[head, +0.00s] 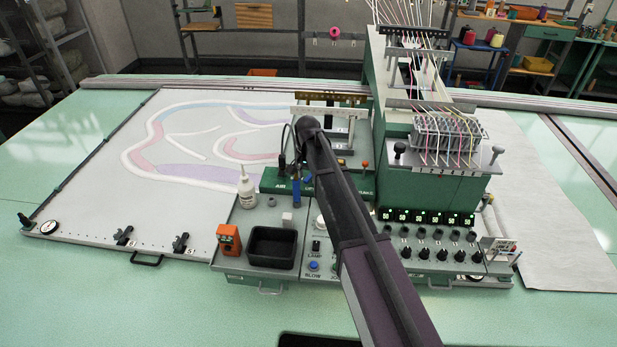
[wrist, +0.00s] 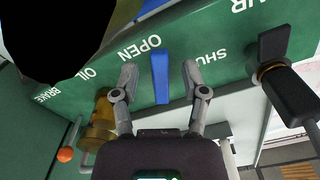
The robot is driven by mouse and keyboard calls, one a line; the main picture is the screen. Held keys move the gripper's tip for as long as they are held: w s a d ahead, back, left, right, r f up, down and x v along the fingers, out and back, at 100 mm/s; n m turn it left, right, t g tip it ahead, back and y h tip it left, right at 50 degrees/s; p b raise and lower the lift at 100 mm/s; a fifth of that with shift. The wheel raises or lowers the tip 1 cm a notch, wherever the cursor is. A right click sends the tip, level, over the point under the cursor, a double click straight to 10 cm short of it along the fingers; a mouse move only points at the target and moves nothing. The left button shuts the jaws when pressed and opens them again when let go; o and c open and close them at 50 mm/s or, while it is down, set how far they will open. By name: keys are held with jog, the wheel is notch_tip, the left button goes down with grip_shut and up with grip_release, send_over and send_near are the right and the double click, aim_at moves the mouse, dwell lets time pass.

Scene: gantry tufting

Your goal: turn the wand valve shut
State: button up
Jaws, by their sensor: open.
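The blue valve lever (wrist: 161,84) shows in the wrist view against a green panel (wrist: 226,70) with white lettering. It lies between the words OPEN and SHUT, its upper end close to the end of OPEN. My gripper (wrist: 159,73) is open, with one finger on each side of the lever. A gap shows between each finger and the lever, so neither appears to touch it. In the head view the green panel (head: 270,184) is partly covered by my arm, and my gripper is hidden. A blue handle-like piece (head: 296,190) stands at its front; I cannot tell whether it is the lever.
In the wrist view a black handle on a brass fitting (wrist: 275,77) is close right, and a brass cylinder (wrist: 101,122) and orange knob (wrist: 65,155) are left. In the head view a white bottle (head: 246,190), black tray (head: 271,247) and tufting head (head: 430,190) crowd the console.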

grip_shut()
jog(key=shift+d, duration=0.2)
jog(key=shift+a, duration=0.2)
